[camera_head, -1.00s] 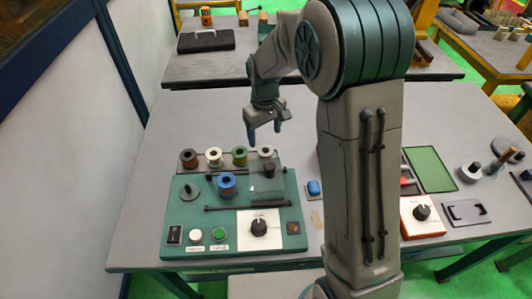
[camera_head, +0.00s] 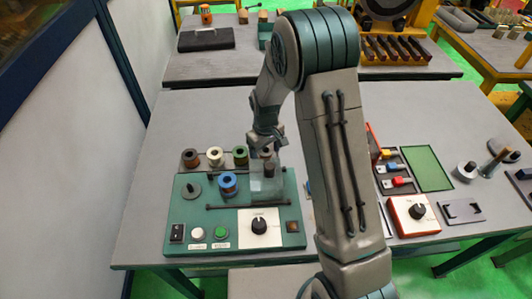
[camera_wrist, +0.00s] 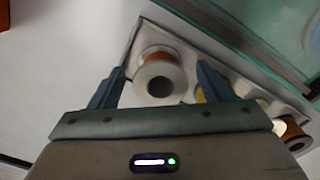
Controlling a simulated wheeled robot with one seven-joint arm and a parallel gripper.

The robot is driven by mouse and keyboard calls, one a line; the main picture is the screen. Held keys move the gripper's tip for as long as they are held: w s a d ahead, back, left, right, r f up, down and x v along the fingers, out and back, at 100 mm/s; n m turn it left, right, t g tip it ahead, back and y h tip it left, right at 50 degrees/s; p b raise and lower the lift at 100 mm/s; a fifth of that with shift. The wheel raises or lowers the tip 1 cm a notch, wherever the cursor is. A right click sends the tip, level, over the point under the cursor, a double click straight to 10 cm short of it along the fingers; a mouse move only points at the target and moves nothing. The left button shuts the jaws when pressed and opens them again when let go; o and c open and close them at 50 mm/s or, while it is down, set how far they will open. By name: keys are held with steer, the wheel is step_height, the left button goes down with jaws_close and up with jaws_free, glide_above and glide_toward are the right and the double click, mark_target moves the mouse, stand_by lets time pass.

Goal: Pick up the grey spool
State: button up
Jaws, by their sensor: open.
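The grey spool (camera_wrist: 155,79) shows in the wrist view with a pale grey flange, a dark centre hole and copper-orange winding. It sits at one end of a row of spools on a light rack. My gripper (camera_wrist: 160,70) is open, with one finger on each side of the spool in this view. Whether the fingers touch it I cannot tell. In the head view my gripper (camera_head: 267,148) is at the right end of the spool row and largely hides the grey spool.
A brown spool (camera_head: 190,158), a white spool (camera_head: 215,157) and a green spool (camera_head: 240,155) stand left of my gripper. A blue spool (camera_head: 228,184) sits on the green winding machine (camera_head: 185,215). A clear guard (camera_head: 265,187) stands close in front of my gripper.

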steer(key=c, duration=1.1)
steer(key=shift+r, duration=0.1)
